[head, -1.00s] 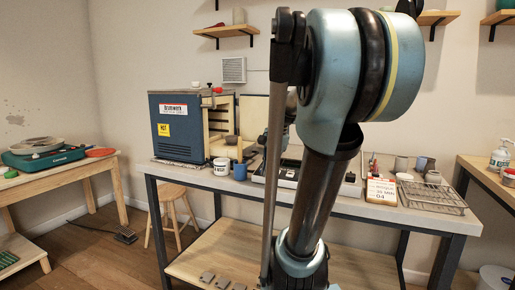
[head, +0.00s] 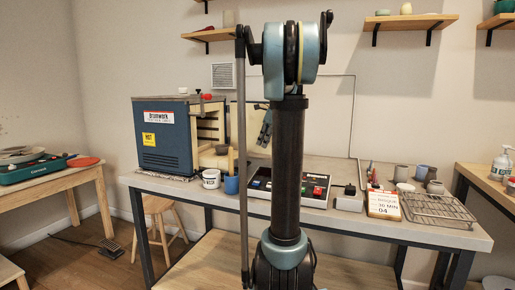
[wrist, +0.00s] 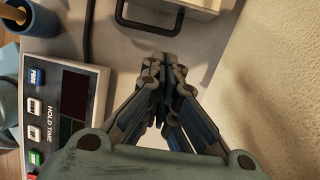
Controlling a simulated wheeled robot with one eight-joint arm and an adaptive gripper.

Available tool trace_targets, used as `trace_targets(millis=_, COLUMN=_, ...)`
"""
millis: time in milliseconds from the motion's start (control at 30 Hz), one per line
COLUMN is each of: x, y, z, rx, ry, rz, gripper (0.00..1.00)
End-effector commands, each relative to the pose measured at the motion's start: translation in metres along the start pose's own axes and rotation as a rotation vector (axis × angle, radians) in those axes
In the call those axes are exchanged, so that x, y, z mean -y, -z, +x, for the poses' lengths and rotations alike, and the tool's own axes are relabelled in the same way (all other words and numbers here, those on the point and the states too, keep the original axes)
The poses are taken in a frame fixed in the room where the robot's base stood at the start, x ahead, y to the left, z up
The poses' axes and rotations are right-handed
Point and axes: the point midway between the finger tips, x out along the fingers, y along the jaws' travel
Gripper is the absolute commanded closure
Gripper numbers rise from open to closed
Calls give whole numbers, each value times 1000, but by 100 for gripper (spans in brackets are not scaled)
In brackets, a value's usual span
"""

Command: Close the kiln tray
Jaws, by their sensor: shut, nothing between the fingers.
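The blue kiln (head: 165,135) stands at the left end of the grey workbench, its cream interior open toward the right. In the wrist view, a pale block with a dark loop handle (wrist: 150,28) shows at the top edge; it looks like the front of the kiln tray (wrist: 192,4), though most of it is out of frame. My gripper (wrist: 160,60) is shut and empty, its fingertips pointing toward the handle and just short of it in the picture. In the head view my gripper (head: 265,130) is right of the kiln opening, partly hidden by my arm.
A control box (head: 290,187) with coloured buttons sits under my arm; it also shows in the wrist view (wrist: 60,110). A white mug (head: 211,179) and blue cup (head: 231,184) stand before the kiln. A rough cream surface (wrist: 270,80) fills the wrist view's right side.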

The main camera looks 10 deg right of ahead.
Motion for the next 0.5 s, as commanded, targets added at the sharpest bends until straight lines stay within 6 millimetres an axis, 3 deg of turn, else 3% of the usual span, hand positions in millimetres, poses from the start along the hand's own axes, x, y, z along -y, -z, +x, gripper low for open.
trace_targets(millis=500, x=1, y=-1, z=87, rx=0, ry=1, rz=-2, gripper=100)
